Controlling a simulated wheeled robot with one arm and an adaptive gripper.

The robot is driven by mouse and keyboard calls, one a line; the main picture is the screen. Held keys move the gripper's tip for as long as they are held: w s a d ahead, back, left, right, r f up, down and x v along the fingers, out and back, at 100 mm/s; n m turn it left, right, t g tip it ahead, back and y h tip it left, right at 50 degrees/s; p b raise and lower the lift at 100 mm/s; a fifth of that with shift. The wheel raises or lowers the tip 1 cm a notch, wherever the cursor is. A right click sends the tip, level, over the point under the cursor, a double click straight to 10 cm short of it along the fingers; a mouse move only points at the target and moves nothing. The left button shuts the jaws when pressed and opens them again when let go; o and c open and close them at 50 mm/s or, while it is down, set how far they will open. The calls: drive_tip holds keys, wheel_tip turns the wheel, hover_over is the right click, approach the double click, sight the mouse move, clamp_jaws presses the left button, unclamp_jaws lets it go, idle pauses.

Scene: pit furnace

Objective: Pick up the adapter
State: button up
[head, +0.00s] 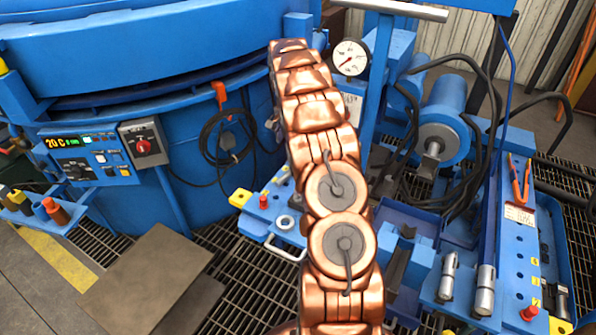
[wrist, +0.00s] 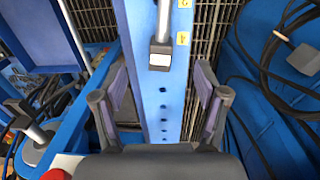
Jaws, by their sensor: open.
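My gripper (wrist: 158,95) is open and empty in the wrist view, its two dark fingers spread either side of a blue perforated beam. Between and beyond the fingertips is a dark square-ended piece with a grey metal shaft (wrist: 161,54), lying over the beam and not touched by the fingers. It may be the adapter, but I cannot tell for sure. In the head view my copper arm hides the gripper, and I cannot pick out the adapter there.
A large blue furnace body (head: 140,60) stands at the left, with a control panel (head: 90,158). A blue bench (head: 520,255) at the right holds metal cylinders (head: 486,290) and orange-handled pliers (head: 520,180). Black cables (wrist: 265,75) hang at the wrist view's right. A flat brown plate (head: 148,278) lies over the grating.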

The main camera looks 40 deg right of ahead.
drive_tip(key=shift+m, duration=0.7)
drive_tip(key=d+f, duration=0.1)
drive_tip(key=f, duration=0.1)
drive_tip(key=d+f+b, duration=0.1)
drive_tip(key=d+f, duration=0.3)
drive_tip(key=shift+w+f, duration=0.15)
drive_tip(key=shift+w, duration=0.1)
drive_tip(key=shift+w+a+f, duration=0.1)
drive_tip(key=shift+a+f, duration=0.1)
drive_tip(key=shift+f, duration=1.7)
drive_tip(key=shift+w+a+f, duration=0.1)
drive_tip(key=shift+a+f, duration=0.05)
drive_tip(key=shift+f, duration=1.75)
clamp_jaws()
